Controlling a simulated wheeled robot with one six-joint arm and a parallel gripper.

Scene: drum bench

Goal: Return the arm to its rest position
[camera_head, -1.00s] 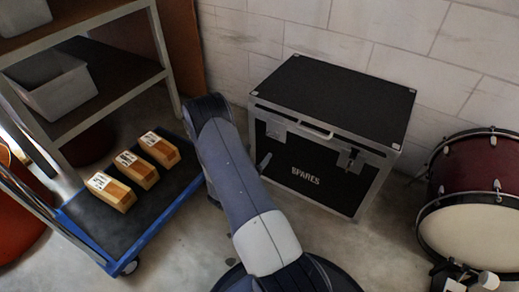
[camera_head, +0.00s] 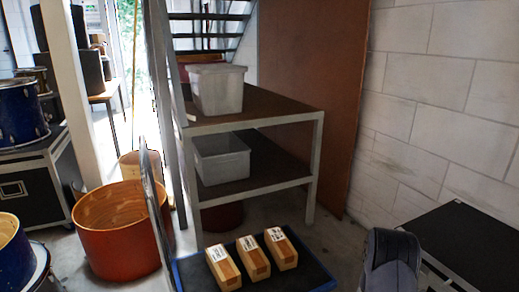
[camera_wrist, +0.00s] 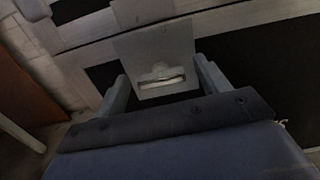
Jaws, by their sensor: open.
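My gripper (camera_wrist: 163,84) shows in the wrist view with its two grey fingers apart and nothing held between them. Beyond the fingers is a grey metal plate with a pale slot, on the black, metal-edged case (camera_wrist: 255,65). I cannot tell how far the fingers are from it. In the head view only a dark blue-grey link of my arm shows at the lower right, beside the black case (camera_head: 470,240); the gripper is out of that view.
Three wooden blocks (camera_head: 253,258) with white labels lie on a blue-edged cart (camera_head: 312,268). Behind it a shelf (camera_head: 262,118) holds two grey bins. An orange drum shell (camera_head: 115,235) stands at left. A white block wall (camera_head: 450,90) is at right.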

